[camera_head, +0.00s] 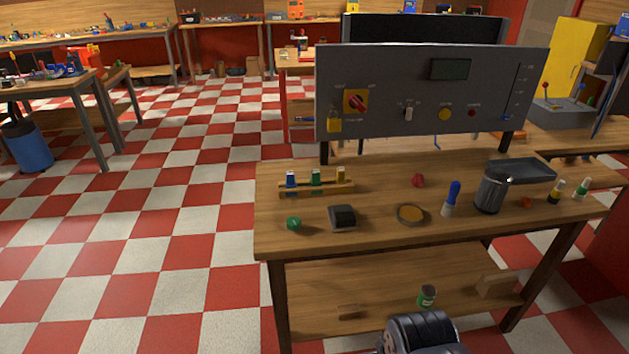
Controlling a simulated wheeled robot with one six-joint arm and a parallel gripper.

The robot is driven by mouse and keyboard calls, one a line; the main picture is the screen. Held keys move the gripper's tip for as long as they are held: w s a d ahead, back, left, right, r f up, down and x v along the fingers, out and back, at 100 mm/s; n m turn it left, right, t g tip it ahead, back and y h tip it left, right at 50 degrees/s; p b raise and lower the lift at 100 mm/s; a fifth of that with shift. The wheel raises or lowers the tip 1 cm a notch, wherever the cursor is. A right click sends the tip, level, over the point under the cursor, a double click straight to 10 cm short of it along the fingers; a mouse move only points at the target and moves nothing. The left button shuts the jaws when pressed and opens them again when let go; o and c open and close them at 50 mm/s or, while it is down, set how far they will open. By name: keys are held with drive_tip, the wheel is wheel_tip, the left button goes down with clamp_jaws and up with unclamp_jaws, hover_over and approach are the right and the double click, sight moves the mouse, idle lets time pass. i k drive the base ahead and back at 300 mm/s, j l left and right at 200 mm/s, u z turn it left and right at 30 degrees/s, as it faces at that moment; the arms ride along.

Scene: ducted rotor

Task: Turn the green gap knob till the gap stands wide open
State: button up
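A small green piece (293,223) sits at the front left of the wooden workbench (380,241). It may be the green gap knob, but it is too small to tell its setting, and no gap shows clearly. A dark grey box-like item (342,217) stands just right of it. My gripper is not in view; only a dark rounded part, likely of my arm, shows at the bottom edge, below the bench top and apart from the green piece.

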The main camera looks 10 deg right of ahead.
sight(294, 223)
drive_tip(key=i+l+u, duration=0.15)
drive_tip(key=i+u, duration=0.15)
drive_tip(key=i, duration=0.15)
drive_tip(key=i+l+u, duration=0.3)
drive_tip(key=i, duration=0.2)
drive_tip(key=j, duration=0.1)
